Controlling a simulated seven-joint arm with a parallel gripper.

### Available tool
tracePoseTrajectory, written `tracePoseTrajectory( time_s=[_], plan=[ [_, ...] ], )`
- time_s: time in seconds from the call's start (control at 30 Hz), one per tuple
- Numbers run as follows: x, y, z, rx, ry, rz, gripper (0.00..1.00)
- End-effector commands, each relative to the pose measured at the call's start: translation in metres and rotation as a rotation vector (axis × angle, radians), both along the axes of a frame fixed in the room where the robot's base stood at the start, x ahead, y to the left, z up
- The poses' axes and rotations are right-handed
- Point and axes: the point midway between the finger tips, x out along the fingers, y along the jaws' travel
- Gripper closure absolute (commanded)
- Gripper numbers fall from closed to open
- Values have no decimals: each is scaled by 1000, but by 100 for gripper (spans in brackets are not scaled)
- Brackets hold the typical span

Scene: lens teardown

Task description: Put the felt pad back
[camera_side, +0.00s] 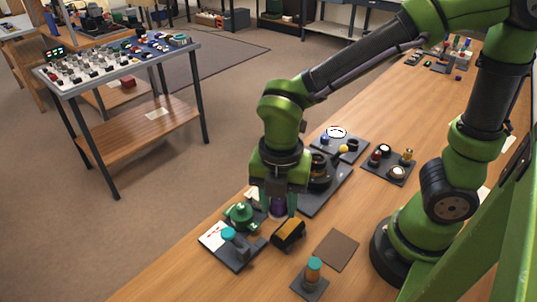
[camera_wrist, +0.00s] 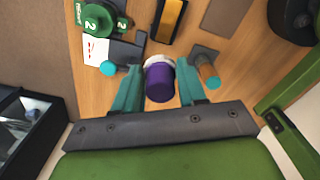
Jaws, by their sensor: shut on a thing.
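A purple cylinder with a pale, soft-looking end (camera_wrist: 160,84), which looks like the felt pad, is between the teal fingers of my gripper (camera_wrist: 158,92). The fingers are shut on its sides. In the side view my gripper (camera_side: 278,202) points down, and only a little of the purple piece (camera_side: 277,209) shows between the fingers. I cannot tell how high it is above the table. I cannot make out an empty seat for it.
Close by are a green piece marked 2 (camera_side: 241,214), a grey holder with a teal-topped piece (camera_side: 232,247), a black and amber block (camera_side: 288,235), a brown mat (camera_side: 337,250) and an orange, teal-capped cylinder (camera_side: 313,271). A grey tray (camera_side: 332,190) holds dark lens parts behind.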

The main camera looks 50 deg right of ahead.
Motion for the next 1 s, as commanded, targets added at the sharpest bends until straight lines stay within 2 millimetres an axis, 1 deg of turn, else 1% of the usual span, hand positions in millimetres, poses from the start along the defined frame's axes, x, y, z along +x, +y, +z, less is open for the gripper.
tracePoseTrajectory(
  time_s=[0.07, 0.13, 0.3, 0.4, 0.5, 0.57, 0.6, 0.7, 0.8, 0.93, 1.0],
  plan=[
    [-1, 4, -2, 0, 1, 38, 88],
    [-3, 12, -5, -2, 4, 134, 88],
    [-13, 42, -17, 4, 10, 492, 88],
    [-19, 56, -22, 12, 9, 667, 88],
    [-24, 65, -29, 16, 12, 773, 88],
    [-25, 67, -38, 17, 14, 803, 88],
    [-26, 67, -46, 18, 16, 810, 88],
    [-26, 67, -66, 18, 16, 813, 88],
    [-26, 67, -81, 18, 14, 811, 88],
    [-25, 67, -92, 19, 11, 809, 88],
    [-26, 67, -101, 18, 13, 809, 88]
  ],
)
